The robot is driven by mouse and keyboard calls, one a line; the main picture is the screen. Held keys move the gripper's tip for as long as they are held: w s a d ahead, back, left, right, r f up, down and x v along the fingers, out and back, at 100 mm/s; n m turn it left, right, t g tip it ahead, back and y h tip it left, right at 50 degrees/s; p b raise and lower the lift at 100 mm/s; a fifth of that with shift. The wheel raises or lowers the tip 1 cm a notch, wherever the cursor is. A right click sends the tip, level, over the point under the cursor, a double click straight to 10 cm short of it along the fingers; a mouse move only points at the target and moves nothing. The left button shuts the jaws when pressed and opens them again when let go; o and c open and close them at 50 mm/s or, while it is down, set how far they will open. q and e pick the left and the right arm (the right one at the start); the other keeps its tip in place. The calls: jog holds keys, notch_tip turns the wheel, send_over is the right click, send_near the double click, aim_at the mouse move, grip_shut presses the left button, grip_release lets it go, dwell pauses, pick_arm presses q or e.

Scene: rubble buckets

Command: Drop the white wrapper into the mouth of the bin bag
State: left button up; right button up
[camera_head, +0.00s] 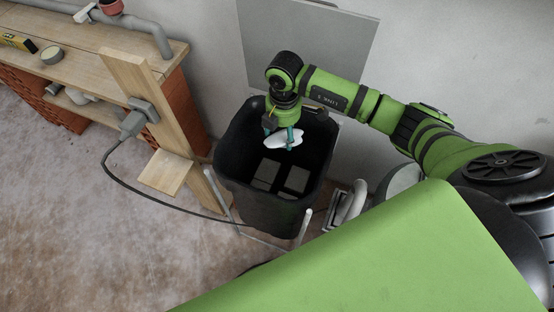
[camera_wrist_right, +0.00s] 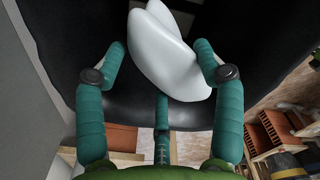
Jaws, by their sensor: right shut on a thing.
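My right gripper (camera_head: 281,133) hangs over the open mouth of the black bin bag (camera_head: 231,172), with its fingers pointing down. It is shut on the white wrapper (camera_head: 289,139), which sits between the teal fingertips. In the right wrist view the white wrapper (camera_wrist_right: 165,55) shows large between the fingers of my right gripper (camera_wrist_right: 160,65), with the dark bag (camera_wrist_right: 60,30) behind it. The wrapper is within the outline of the bag's mouth; its exact height over the rim is hard to tell. Two grey block-like pieces (camera_head: 280,176) lie inside the bag. My left gripper is not in view.
A wooden upright (camera_head: 150,110) with a socket box and black cable (camera_head: 125,182) stands left of the bag. A workbench (camera_head: 95,45) on bricks stands at the far left. A grey panel (camera_head: 300,45) leans on the wall behind. The concrete floor at the front left is clear.

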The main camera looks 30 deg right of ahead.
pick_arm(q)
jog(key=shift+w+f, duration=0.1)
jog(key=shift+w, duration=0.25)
pick_arm(e)
jog(key=shift+f, duration=0.15)
jog(key=o, duration=1)
notch_tip(320, 180, up, 12)
jog(key=shift+r, duration=0.1)
